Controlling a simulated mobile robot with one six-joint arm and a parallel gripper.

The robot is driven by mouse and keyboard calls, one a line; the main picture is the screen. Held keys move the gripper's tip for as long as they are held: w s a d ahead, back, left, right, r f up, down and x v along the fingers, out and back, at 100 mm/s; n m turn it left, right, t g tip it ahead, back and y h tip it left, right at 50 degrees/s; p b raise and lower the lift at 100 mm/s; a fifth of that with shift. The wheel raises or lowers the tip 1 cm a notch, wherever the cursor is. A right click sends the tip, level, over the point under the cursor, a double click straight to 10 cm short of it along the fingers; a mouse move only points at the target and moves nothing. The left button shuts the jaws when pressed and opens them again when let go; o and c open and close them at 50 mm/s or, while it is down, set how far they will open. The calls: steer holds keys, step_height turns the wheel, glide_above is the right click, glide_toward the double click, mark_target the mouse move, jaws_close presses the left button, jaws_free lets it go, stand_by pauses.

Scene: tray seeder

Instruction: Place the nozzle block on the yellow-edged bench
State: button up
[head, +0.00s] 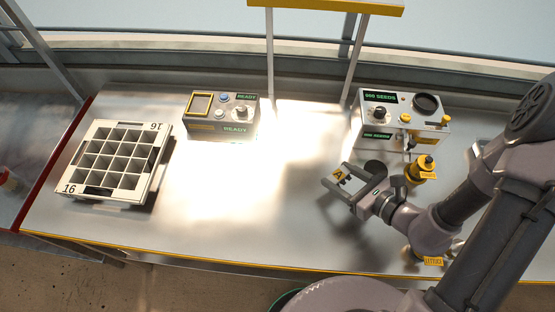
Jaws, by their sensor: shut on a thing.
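My gripper (337,176) is on the right of the head view, over the bench top. It is shut on a small block with a yellow face marked "A" (340,174), which I take to be the nozzle block. The fingers hide part of the block. I cannot tell whether the block touches the surface or hangs above it. The yellow-edged bench (285,245) is a pale metal top with a yellow strip along its front and a red left edge.
A white tray (108,126) marked 16 with square cells stands left. A console reading READY (220,115) is at the back. A seed-counter box (400,118) and a yellow-capped fitting (424,167) stand near my gripper. The bench middle is clear, with bright glare.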

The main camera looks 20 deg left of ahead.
steer(key=b, duration=0.3)
glide_above(306, 148)
steer(key=shift+s+d+f, duration=0.45)
steer(key=shift+f, duration=0.3)
steer(key=shift+w+a+f+b, duration=0.15)
steer(key=shift+f+b, duration=0.25)
steer(key=shift+f, duration=0.25)
steer(key=shift+w+a+f+b, duration=0.15)
steer(key=shift+f+b, duration=0.2)
steer(key=shift+f, duration=0.3)
steer(key=shift+w+a+f+b, duration=0.15)
steer(key=shift+f+b, duration=0.25)
steer(key=shift+f, duration=0.25)
steer(key=o, duration=1.5)
